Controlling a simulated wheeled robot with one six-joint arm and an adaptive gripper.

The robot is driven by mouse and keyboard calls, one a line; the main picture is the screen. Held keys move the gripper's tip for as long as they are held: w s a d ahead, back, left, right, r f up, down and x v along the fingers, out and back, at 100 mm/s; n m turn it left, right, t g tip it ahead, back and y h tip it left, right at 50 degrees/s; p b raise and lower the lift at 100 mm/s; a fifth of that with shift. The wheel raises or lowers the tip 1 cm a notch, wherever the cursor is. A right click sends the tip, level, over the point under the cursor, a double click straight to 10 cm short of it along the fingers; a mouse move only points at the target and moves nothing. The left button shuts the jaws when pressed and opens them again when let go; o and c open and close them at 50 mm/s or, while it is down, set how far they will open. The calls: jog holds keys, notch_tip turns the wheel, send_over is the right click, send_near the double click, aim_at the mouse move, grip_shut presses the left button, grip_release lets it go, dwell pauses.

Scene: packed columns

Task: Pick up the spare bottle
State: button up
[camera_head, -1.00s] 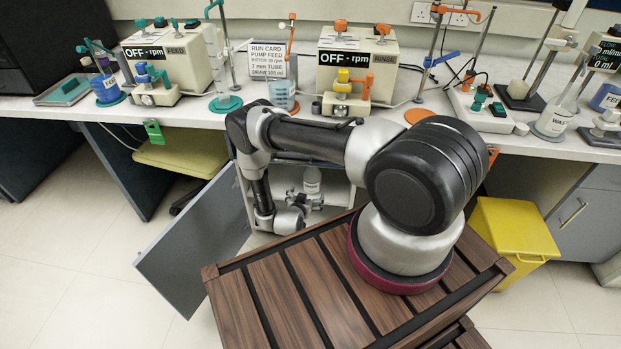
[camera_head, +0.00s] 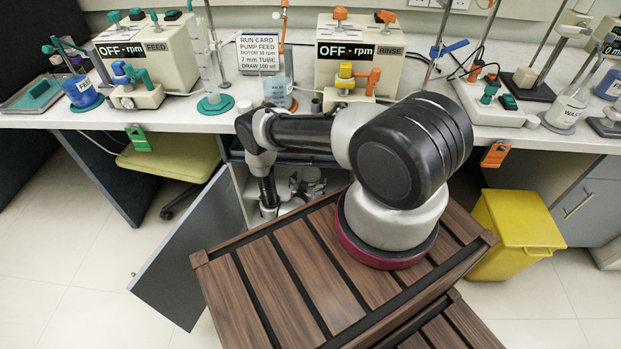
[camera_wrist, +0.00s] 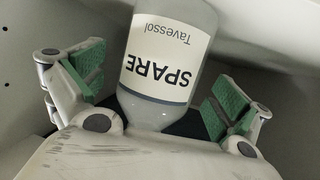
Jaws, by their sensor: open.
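The spare bottle (camera_wrist: 165,62) fills the middle of the wrist view. It is pale with a white label that reads SPARE Tavessol, upside down in the picture. My gripper (camera_wrist: 160,92) is open, with one green-padded finger on each side of the bottle and visible gaps between pads and bottle. In the head view my arm reaches down into the open cabinet under the bench. There my gripper (camera_head: 300,186) is small and partly hidden, and I cannot make out the bottle clearly.
The cabinet's grey door (camera_head: 190,250) stands open at the left. Pale cabinet walls (camera_wrist: 285,30) are close around the gripper. The bench (camera_head: 210,122) above carries two pumps (camera_head: 150,62) and glassware. A yellow bin (camera_head: 515,235) stands to the right.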

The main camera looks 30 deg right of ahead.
jog(key=shift+x, duration=1.2)
jog(key=c, duration=1.1)
